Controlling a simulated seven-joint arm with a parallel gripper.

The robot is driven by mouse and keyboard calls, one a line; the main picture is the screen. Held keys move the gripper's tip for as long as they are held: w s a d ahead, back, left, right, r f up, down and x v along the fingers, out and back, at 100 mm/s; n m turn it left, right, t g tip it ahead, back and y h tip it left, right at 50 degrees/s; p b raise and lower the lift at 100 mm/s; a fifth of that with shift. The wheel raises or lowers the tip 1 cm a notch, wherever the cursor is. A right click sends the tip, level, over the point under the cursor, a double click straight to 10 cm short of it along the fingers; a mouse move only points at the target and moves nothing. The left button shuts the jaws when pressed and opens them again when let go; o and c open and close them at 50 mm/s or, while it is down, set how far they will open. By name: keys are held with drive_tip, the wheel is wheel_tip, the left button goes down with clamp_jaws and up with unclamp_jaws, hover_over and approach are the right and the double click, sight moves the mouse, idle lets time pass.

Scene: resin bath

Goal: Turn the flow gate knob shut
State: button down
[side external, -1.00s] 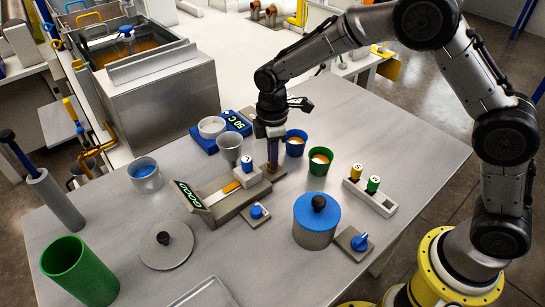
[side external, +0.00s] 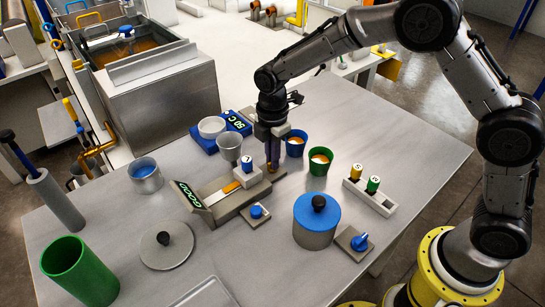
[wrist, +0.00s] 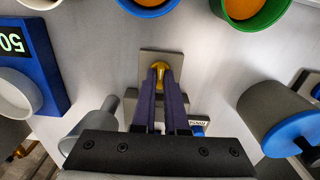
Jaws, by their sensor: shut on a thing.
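The flow gate knob is yellow (wrist: 159,75) and sits on a small grey square plate (wrist: 175,60) in the wrist view. My gripper (wrist: 160,70) is shut on it, with a dark purple finger on each side. In the side view my gripper (side external: 273,166) points straight down at the back end of the grey channel unit. There its fingers hide the knob. The channel unit (side external: 225,205) has a green-lettered display, an orange strip and a block with a blue top (side external: 247,162). The knob's exact turn angle cannot be told.
A grey cup (side external: 229,148), a blue cup (side external: 296,144) and a green cup (side external: 319,160) stand close around my gripper. A blue-lidded pot (side external: 317,220) and a blue knob on a plate (side external: 257,212) are nearer the front. The table is clear at the back right.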

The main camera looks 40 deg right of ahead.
drive_tip(key=shift+r, duration=0.1)
drive_tip(key=c, duration=0.9)
unclamp_jaws()
drive_tip(key=shift+c, duration=0.2)
wheel_tip(320, 180, up, 14)
